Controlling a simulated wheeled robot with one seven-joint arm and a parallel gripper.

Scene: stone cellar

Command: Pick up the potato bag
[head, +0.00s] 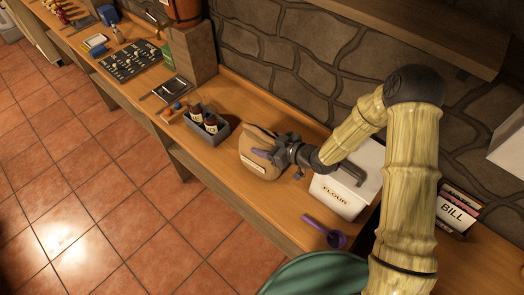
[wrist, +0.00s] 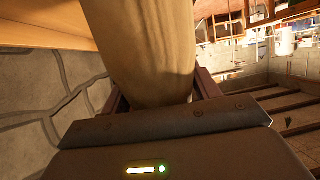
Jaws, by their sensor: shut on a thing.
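The potato bag (head: 257,147) is a tan, rounded sack with a pale label on its front. It sits on or just above the wooden counter in the head view; I cannot tell whether it touches the wood. My gripper (head: 277,153) reaches it from the right and is shut on it. In the wrist view the bag (wrist: 142,50) fills the space between the two dark fingers of my gripper (wrist: 155,100). The bag's far side and the finger contact are partly hidden.
A white flour bin (head: 337,196) stands right of the bag under my arm. A purple scoop (head: 330,234) lies in front of it. A grey caddy with bottles (head: 208,128) stands left of the bag. The stone wall is close behind. Bare counter (head: 240,185) lies in front.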

